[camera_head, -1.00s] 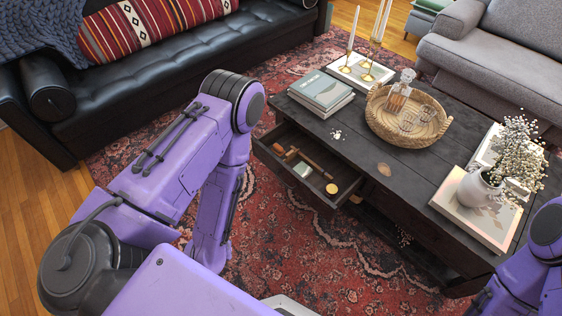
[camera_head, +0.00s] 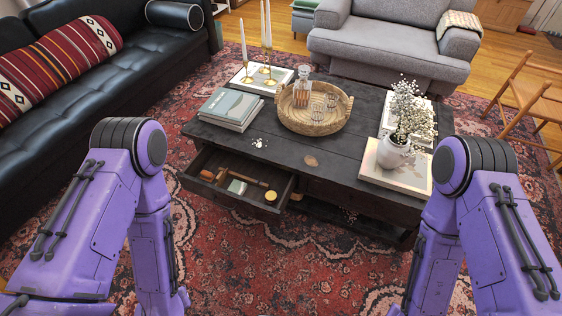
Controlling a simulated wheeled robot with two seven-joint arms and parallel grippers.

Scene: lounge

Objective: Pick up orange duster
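I cannot make out a clear orange duster. In the open drawer (camera_head: 229,203) of the dark coffee table (camera_head: 335,168) lies a thin orange-brown stick-like item (camera_head: 247,179), too small to identify. Beside it are a small pale green block (camera_head: 237,187) and a round yellow-orange item (camera_head: 271,196). A dark, rounded object (camera_head: 207,174) sits near the drawer's left end. My two purple arms hang down at the left and right of the view, apart from the table. Both grippers are outside the picture.
On the tabletop are stacked books (camera_head: 231,108), a wicker tray (camera_head: 318,126) with a decanter, candlesticks on a book, and a white flower vase (camera_head: 393,153) on books. A black sofa (camera_head: 110,90) stands left, a grey sofa (camera_head: 395,48) behind. The patterned rug (camera_head: 280,262) in front is clear.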

